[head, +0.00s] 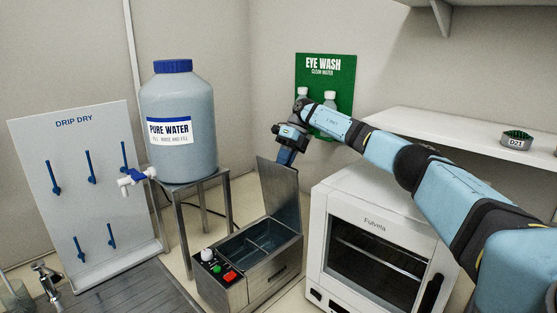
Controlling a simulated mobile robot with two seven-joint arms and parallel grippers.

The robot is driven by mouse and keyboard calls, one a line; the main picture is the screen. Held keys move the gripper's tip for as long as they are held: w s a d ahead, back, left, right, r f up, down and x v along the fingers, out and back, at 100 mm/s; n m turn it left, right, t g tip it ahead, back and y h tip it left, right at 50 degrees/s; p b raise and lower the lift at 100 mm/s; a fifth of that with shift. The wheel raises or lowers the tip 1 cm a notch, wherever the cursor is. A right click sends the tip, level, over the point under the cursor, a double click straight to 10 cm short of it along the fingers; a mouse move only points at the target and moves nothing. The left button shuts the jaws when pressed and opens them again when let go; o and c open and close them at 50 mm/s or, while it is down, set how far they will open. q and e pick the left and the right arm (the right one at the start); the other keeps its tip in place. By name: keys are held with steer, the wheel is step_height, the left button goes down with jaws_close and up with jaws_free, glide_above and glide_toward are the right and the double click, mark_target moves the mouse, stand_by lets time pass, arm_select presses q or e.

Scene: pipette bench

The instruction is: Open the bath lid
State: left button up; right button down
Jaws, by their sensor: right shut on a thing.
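My left gripper is not in view.
A white oven (375,220) stands close to the right of the bath. A large water bottle (178,110) sits on a metal stand to the left. A drip-dry board (75,145) with blue pegs and a steel drainer (140,293) lie further left. A white shelf (470,135) is at the right.

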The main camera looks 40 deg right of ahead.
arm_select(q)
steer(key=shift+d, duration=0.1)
arm_select(e)
steer(key=shift+s+d+f, duration=0.15)
steer(key=shift+d+f, duration=0.25)
steer(key=shift+f, duration=0.25)
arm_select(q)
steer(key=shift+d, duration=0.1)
arm_select(e)
steer(key=c, duration=1.4)
jaws_free()
steer(key=shift+o, duration=1.1)
steer(key=shift+d+f, duration=0.1)
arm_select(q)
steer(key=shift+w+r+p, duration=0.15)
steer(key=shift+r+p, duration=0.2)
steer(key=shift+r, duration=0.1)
arm_select(e)
steer(key=v, duration=1.2)
steer(key=shift+w, duration=0.3)
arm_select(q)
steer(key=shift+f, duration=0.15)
